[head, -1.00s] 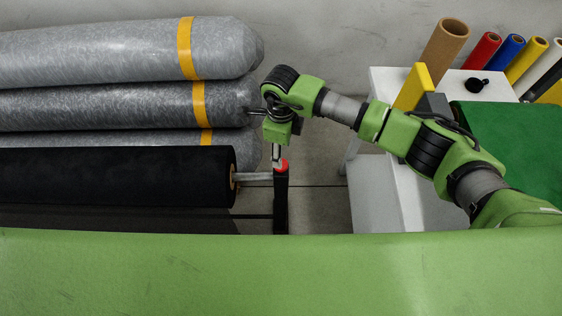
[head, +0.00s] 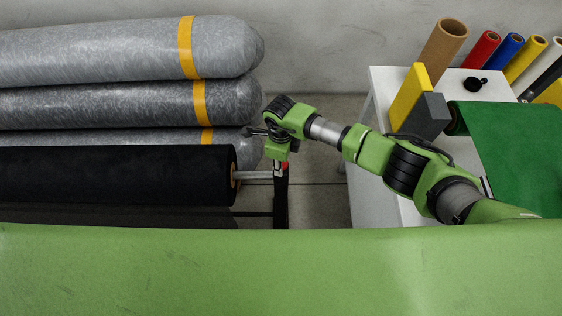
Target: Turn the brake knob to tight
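The brake knob (head: 285,165) is a small red part at the top of the dark upright stand, where the end of the black roll's metal shaft sits. Only a sliver of it shows, so its turn position cannot be read. My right gripper (head: 277,160) hangs from the wrist at the end of the arm coming in from the right. It is just above and beside the knob, and partly hides it. Its fingers are small and mostly covered by the wrist, so I cannot tell their opening or contact. My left gripper is not in view.
The black roll (head: 120,176) lies on its shaft (head: 255,175) beside the dark stand (head: 281,208). Grey wrapped rolls (head: 120,52) are stacked behind. A white table (head: 385,82) at right holds a yellow block (head: 408,97), a grey block (head: 427,116) and green material (head: 510,145).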

